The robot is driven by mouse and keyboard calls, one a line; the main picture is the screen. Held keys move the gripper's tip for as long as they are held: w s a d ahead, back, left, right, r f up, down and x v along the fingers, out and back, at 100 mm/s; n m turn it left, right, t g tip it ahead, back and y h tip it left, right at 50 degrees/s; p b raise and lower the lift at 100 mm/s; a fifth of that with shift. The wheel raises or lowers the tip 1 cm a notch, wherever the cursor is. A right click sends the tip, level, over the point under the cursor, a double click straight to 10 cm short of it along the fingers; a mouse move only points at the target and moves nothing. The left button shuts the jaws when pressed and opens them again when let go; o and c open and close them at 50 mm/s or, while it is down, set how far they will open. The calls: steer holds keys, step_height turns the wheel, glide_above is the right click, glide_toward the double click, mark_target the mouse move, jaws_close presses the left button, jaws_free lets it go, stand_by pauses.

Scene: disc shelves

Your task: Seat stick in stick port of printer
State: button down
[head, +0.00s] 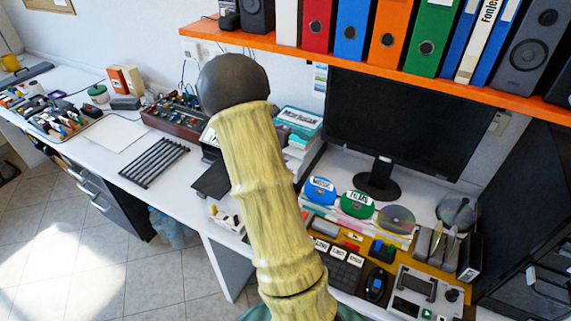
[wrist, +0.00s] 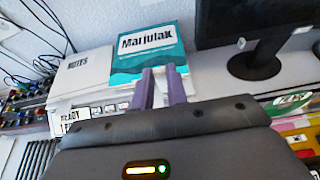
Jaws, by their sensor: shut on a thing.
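My gripper (wrist: 161,76) shows in the wrist view as two purple fingers close together, in front of the teal Marjulak box. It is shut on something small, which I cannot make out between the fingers. In the head view my own arm covers the gripper. The printer seems to be the machine with the READY panel (wrist: 75,120), left of my gripper in the wrist view. In the head view its dark tray (head: 210,181) shows beside my arm, which hides much of the rest. I cannot make out the stick port or the stick itself.
A monitor (head: 395,125) stands to the right under an orange shelf (head: 300,48). A black rack (head: 153,163) lies left on the white desk.

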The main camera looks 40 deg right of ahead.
step_height(320, 180, down, 6)
steer(key=shift+f, duration=0.2)
steer(key=shift+f+p, duration=0.45)
steer(key=shift+f, duration=1.3)
steer(key=shift+f, duration=0.15)
steer(key=c, duration=1.4)
jaws_free()
